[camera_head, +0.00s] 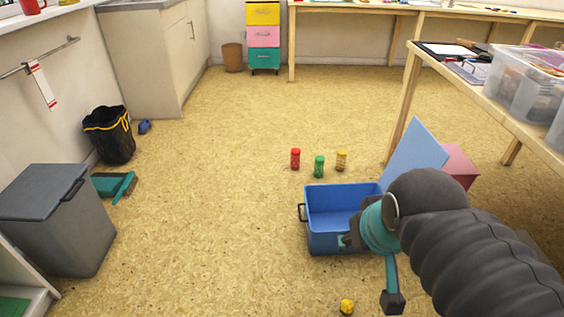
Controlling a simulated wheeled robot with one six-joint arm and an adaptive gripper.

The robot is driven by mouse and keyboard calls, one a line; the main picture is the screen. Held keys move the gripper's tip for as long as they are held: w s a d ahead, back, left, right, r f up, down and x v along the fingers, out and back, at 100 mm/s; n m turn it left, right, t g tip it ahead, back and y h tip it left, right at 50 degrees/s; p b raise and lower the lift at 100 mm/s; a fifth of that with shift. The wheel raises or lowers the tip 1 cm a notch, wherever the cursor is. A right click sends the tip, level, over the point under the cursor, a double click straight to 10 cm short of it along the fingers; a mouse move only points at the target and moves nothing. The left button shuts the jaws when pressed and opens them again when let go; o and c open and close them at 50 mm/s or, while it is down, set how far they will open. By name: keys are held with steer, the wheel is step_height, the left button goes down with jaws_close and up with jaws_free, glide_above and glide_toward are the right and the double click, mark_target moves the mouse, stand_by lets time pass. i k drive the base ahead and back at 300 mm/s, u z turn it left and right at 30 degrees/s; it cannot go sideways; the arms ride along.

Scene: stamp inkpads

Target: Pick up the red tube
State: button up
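The red tube (295,159) stands upright on the floor in the middle of the view, behind the blue box. A green tube (319,167) and a yellow-brown tube (341,160) stand upright just to its right, apart from it. My gripper (350,239) is at the right front of the blue box, well in front of and to the right of the red tube.
A blue open box (330,239) with its lid (415,150) raised sits between my arm and the tubes. A small yellow object (347,307) lies in front. A table (490,85) stands at right, a bin (109,135) at left. The floor left of the tubes is clear.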

mark_target(295, 153)
steer(key=u, duration=0.85)
steer(key=i, duration=3.75)
steer(key=z, duration=2.8)
